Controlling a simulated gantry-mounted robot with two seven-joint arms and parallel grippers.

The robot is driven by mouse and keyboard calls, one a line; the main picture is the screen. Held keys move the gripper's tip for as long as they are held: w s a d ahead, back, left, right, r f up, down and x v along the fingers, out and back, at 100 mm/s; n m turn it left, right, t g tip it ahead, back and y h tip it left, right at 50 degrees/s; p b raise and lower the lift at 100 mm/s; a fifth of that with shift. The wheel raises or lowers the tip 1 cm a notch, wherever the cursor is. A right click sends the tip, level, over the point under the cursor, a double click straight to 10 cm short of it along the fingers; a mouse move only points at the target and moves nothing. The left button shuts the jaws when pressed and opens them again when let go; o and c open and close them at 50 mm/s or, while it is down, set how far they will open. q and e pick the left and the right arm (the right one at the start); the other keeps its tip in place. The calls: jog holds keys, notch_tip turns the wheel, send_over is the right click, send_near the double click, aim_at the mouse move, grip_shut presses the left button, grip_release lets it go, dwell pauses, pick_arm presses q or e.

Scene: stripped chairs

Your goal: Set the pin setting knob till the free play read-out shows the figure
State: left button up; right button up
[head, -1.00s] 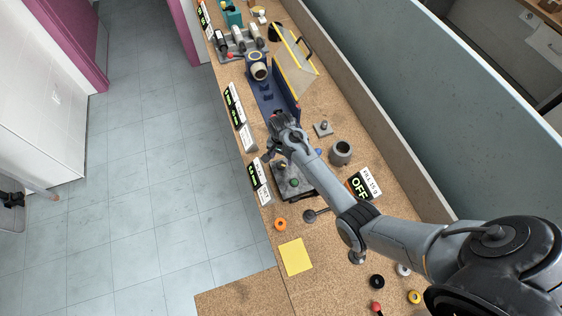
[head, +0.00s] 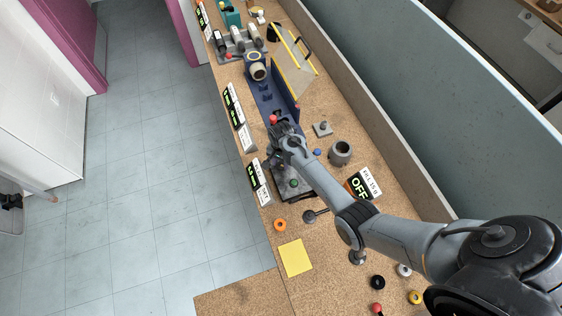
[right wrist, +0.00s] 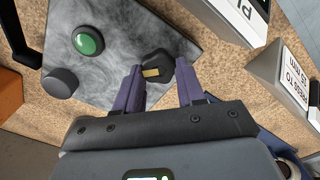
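In the head view my right gripper (head: 273,160) is over the far end of the fixture plate (head: 300,193) and hides the knob. A dark read-out card (head: 260,181) stands left of the plate; its figure is not legible. Part of a card starting "PL" (right wrist: 243,14) shows in the wrist view. My left gripper is out of view.
The plate carries a green button (right wrist: 88,40) and a grey round knob (right wrist: 60,82). A blue press with a red ball (head: 273,119) stands beyond. An OFF sign (head: 361,184), a grey cup (head: 340,152) and a yellow note (head: 295,257) lie nearby on the bench.

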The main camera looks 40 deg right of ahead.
jog(key=shift+c, duration=1.4)
jog(key=shift+n, duration=0.3)
